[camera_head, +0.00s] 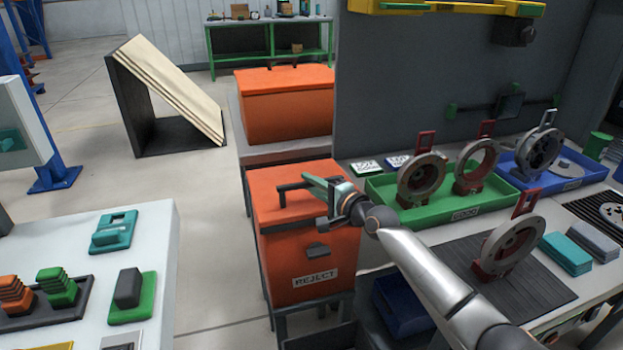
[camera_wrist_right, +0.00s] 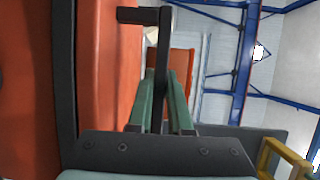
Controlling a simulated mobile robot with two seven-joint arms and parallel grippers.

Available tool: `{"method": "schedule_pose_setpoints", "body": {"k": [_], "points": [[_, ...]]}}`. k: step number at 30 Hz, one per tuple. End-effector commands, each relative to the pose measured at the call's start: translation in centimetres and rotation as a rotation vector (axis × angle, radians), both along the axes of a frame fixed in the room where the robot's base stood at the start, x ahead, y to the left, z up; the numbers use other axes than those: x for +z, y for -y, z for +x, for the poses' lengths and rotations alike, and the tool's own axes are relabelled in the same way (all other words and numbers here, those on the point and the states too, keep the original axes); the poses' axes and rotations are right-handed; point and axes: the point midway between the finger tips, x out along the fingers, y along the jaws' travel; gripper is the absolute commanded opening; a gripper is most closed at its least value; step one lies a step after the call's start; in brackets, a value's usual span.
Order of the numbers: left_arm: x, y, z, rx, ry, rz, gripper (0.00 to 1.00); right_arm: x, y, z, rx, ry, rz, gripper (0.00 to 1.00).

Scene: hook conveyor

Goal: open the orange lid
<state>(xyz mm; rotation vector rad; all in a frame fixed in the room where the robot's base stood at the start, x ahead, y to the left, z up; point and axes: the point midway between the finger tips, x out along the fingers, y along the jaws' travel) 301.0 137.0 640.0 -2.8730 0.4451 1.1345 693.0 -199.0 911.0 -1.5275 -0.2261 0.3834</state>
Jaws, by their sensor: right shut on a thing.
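The orange lid (camera_head: 268,178) lies closed on top of the orange bin (camera_head: 290,262) that bears a REJECT label. A black bar handle (camera_head: 282,194) stands on the lid. My right gripper (camera_head: 312,186) reaches in from the right over the lid, its green fingers at the handle. In the right wrist view, the dark handle bar (camera_wrist_right: 163,45) runs down between the two green fingers, which are shut on it. The orange surface of the lid (camera_wrist_right: 108,70) fills the left side there. My left gripper is not in view.
Another orange box (camera_head: 285,112) stands behind the bin. To the right, the workbench carries a green tray (camera_head: 431,222) and a blue tray (camera_head: 600,172) with ring parts. A white table (camera_head: 165,235) stands at left, with open floor between.

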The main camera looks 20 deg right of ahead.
Motion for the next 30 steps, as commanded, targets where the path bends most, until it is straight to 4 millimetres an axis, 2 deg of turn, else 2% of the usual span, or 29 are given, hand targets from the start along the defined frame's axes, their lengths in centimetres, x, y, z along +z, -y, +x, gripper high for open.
{"method": "schedule_pose_setpoints", "body": {"k": [1,11,15,20,30], "points": [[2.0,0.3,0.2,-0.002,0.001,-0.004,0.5,1.9,0.1,0.3,-0.002,-0.018,0.001,0.0],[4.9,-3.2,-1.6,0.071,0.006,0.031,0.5,5.3,0.1,2.1,-0.003,-0.176,0.002,0.0],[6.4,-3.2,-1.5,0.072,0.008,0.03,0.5,6.5,0.1,3.1,-0.002,-0.246,0.004,0.0],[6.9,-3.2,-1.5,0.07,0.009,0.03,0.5,7.5,0.1,4.3,-0.003,-0.268,0.005,0.0],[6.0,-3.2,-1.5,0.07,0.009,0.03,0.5,9.7,0.1,6.7,-0.002,-0.263,0.003,0.0]]}}
